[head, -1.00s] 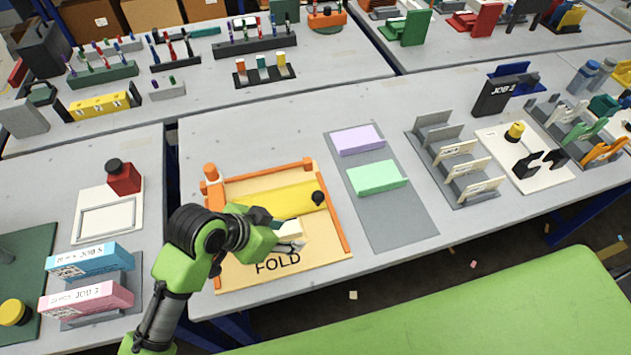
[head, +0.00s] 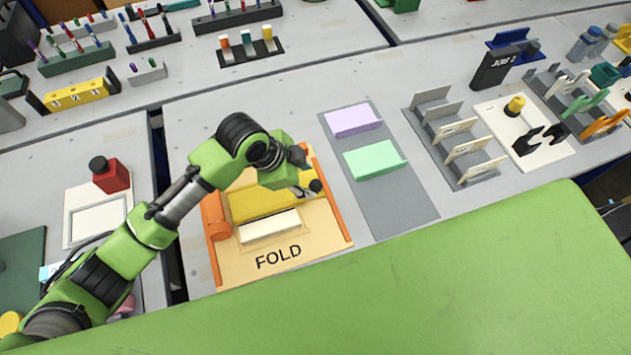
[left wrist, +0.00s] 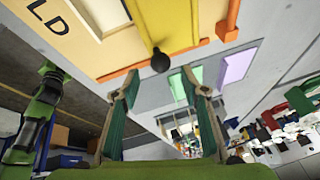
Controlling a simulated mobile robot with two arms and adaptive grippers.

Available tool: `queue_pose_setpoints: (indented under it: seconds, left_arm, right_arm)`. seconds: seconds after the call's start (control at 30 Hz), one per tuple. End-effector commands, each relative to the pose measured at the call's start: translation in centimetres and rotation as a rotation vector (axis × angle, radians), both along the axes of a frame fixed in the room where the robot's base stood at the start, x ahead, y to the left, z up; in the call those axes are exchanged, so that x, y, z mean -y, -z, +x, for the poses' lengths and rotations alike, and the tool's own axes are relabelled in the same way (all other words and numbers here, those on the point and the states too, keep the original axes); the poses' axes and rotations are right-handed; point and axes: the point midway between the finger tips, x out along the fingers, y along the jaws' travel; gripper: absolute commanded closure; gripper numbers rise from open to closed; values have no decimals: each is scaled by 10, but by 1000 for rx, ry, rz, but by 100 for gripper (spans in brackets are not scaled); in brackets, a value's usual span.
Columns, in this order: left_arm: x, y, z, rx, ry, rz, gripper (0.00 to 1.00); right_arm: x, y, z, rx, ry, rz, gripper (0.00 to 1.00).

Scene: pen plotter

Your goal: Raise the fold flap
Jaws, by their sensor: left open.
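The fold flap (head: 275,200) is a yellow panel lying low on the wooden FOLD board (head: 315,235). A black knob (head: 316,186) sits at its right end. My left gripper (head: 304,190) is open beside the knob, its arm reaching over the flap and hiding part of it. In the left wrist view, the open fingers (left wrist: 160,80) point toward the knob (left wrist: 160,61), which lines up with the gap between them. The flap (left wrist: 165,25) shows behind it. I cannot tell whether a finger touches the knob. My right gripper is not in view.
A white block (head: 270,227) lies in front of the flap. Orange rails (head: 333,215) and an orange cylinder (head: 214,218) border the board. To the right, a grey mat (head: 400,203) carries lilac (head: 352,120) and mint (head: 375,159) pieces.

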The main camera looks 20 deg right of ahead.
Motion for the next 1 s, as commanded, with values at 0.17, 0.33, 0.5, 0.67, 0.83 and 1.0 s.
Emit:
queue_pose_setpoints:
  seconds: [0.17,0.33,0.5,0.67,0.83,1.0]
  left_arm:
    - [16,33,4,-3,-1,0,59]
    - [24,53,6,-1,-1,0,59]
    - [28,62,8,1,1,0,59]
    - [29,63,8,2,0,0,59]
    - [28,63,8,2,-1,0,70]
    - [28,63,8,2,-1,0,100]
  right_arm:
    - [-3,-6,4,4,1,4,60]
    - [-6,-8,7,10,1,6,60]
    - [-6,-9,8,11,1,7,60]
    - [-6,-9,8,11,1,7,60]
    - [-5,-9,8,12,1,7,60]
    - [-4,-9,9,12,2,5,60]
